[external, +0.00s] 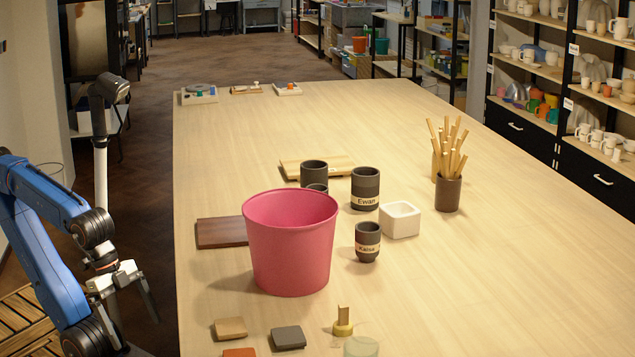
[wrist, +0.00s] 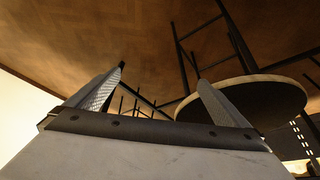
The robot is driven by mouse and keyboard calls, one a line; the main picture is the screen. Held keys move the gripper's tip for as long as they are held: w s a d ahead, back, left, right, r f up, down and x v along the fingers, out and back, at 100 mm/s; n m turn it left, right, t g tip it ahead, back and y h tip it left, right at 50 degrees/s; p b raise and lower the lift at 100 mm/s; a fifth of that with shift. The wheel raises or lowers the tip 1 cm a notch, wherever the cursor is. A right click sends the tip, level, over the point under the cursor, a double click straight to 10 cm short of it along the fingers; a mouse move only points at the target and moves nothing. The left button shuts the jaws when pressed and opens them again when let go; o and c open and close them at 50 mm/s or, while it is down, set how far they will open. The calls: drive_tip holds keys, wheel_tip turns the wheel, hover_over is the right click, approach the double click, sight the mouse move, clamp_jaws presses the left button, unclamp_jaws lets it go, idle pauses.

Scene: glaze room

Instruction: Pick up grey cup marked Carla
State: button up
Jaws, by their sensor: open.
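No cup with a readable "Carla" label shows in the external view. A grey cup marked Ewan (external: 365,187) stands upright right of centre on the table. A smaller grey cup (external: 367,241) nearer the front has a label that seems to read Kalle. Another grey cup (external: 314,173) and a smaller one (external: 318,188) stand behind the pink bucket, partly hidden, with no label in sight. My gripper (external: 135,298) is open and empty, left of the table and away from every cup. In the wrist view its fingers (wrist: 160,95) are apart with nothing between them.
The large pink bucket (external: 290,245) stands in front of the rear cups. A white square bowl (external: 400,220) and a pot of wooden sticks (external: 447,193) are to the right. Small tiles (external: 288,338) lie at the front. The table's far half (external: 320,120) is mostly clear.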

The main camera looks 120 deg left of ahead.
idle(0.3)
drive_tip(key=c, duration=0.5)
wheel_tip(320, 180, up, 34)
drive_tip(key=w+a+r+n+g+y, duration=0.1)
drive_tip(key=w+a+r+n, duration=0.2)
drive_tip(key=w+a, duration=0.4)
drive_tip(key=w+a+r+n+g, duration=0.1)
drive_tip(key=w+a+r+n, duration=0.2)
drive_tip(key=w+a, duration=0.4)
drive_tip(key=n+g+h, duration=0.1)
drive_tip(key=n+g, duration=0.2)
drive_tip(key=n, duration=0.9)
hover_over(314, 181)
drive_tip(key=s+a, duration=0.2)
drive_tip(key=a, duration=0.1)
wheel_tip(314, 181, down, 8)
drive_tip(key=shift+a+f, duration=0.1)
drive_tip(key=shift+f, duration=5.35)
